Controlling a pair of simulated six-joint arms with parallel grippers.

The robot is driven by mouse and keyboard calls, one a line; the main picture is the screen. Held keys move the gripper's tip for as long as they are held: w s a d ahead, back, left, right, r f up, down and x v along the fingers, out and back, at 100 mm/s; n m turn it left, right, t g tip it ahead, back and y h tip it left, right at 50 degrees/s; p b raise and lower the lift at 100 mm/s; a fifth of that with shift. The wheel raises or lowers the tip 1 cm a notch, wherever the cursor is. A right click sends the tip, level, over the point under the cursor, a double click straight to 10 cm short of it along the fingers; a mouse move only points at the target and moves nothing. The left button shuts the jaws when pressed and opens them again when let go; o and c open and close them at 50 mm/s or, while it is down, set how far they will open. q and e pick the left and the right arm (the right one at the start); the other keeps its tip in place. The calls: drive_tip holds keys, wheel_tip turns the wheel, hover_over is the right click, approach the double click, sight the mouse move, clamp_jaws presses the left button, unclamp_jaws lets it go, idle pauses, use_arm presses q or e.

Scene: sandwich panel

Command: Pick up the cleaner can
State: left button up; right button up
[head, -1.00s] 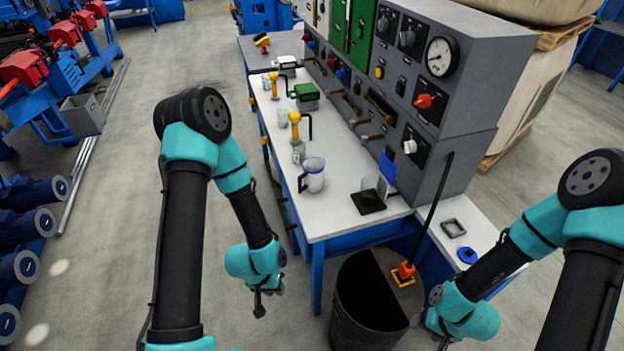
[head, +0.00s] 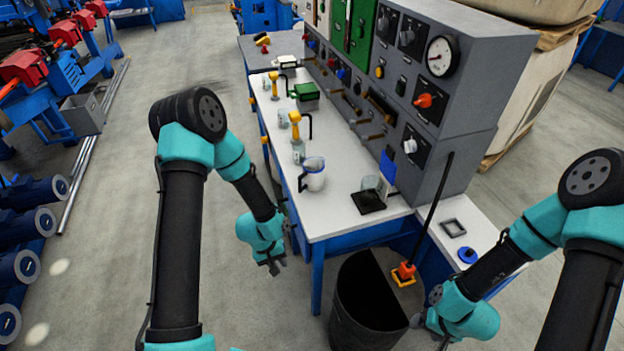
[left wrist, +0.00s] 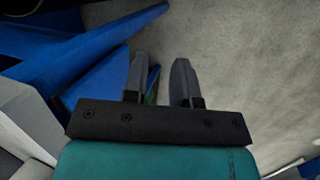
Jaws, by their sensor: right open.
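No object is clearly recognizable as the cleaner can in the head view. A clear jug (head: 313,175) stands nearer the front. My left gripper (head: 274,269) is in front of the bench's left side, below its top, over the floor. It is open and empty. In the left wrist view its two fingers (left wrist: 161,70) are apart with nothing between them. My right gripper (head: 442,343) is at the bottom edge, right of the dark bin, open and partly cut off.
The white bench top (head: 340,205) stands against a grey control panel (head: 440,90). A black bin (head: 350,310) stands at the bench's front end. A small right-hand table holds a square frame (head: 453,228) and a blue cap (head: 467,255). Grey floor left of the bench is open.

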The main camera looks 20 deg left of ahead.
use_arm(q)
drive_tip(key=w+r+n+y, duration=0.1)
drive_tip(key=w+r+n, duration=0.2)
drive_tip(key=w+r, duration=1.05)
wheel_tip(320, 180, up, 18)
drive_tip(key=n+y, duration=0.3)
drive_tip(key=n, duration=0.1)
hover_over(300, 177)
drive_tip(key=shift+w+a+f, duration=0.1)
drive_tip(key=shift+w+a, duration=0.05)
drive_tip(key=shift+a, duration=0.05)
wheel_tip(300, 177, down, 12)
drive_tip(key=shift+f, duration=0.15)
drive_tip(key=shift+d+f, duration=0.1)
drive_tip(key=shift+f, duration=2.5)
